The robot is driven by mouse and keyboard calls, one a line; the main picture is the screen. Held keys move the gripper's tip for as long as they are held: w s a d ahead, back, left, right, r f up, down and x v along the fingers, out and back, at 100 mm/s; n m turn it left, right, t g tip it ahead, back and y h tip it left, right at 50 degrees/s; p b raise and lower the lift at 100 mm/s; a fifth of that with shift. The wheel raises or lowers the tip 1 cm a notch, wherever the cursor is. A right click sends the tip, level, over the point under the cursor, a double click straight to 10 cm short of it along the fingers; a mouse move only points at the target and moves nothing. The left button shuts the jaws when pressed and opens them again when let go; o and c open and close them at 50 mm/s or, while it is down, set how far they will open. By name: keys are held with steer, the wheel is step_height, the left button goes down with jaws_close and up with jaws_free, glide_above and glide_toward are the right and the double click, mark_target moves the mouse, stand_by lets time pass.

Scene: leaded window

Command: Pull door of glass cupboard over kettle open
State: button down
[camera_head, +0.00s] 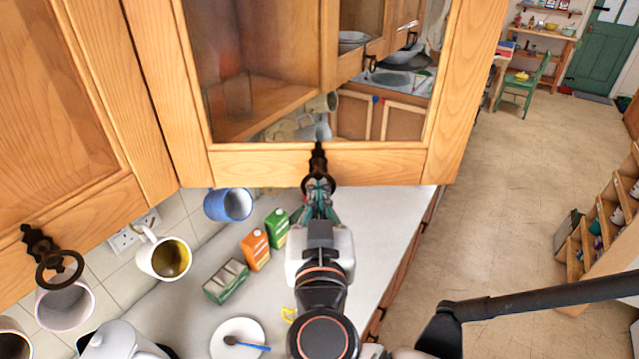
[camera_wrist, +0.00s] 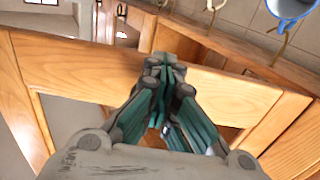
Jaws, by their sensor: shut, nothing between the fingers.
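The glass cupboard door (camera_head: 380,165) has a pale wooden frame around a reflecting pane, in the upper middle of the head view. Its dark drop handle (camera_head: 318,157) is at the middle of the lower rail. My gripper (camera_head: 318,190) is shut at the handle's ring, overlapping it in the picture; I cannot tell whether a finger is through the ring. In the wrist view my closed fingertips (camera_wrist: 167,72) lie in front of the wooden rail (camera_wrist: 235,95); the handle cannot be made out there. A white rounded vessel, perhaps the kettle (camera_head: 120,342), is at the lower left.
A second wooden door (camera_head: 60,130) with a ring handle (camera_head: 60,268) is at left. Mugs (camera_head: 165,258) hang below the cupboards. Green and orange cartons (camera_head: 256,250) and a saucer (camera_head: 238,342) are on the worktop (camera_head: 380,240). Open floor (camera_head: 510,200) lies right.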

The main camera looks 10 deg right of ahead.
steer(key=s+a+m+g+h+b, duration=0.2)
steer(key=s+a+m+h+b, duration=0.1)
steer(key=s, duration=0.5)
steer(key=shift+s+a+m+g+h, duration=0.15)
steer(key=shift+a+m+g+h, duration=0.25)
steer(key=shift+a+m+h, duration=1)
steer(key=shift+d+n+h, duration=0.2)
steer(key=shift+n+h, duration=0.3)
steer(key=shift+n, duration=0.1)
steer(key=c, duration=1.2)
jaws_free()
steer(key=shift+c, duration=0.2)
steer(key=shift+r, duration=0.1)
step_height(320, 180, up, 10)
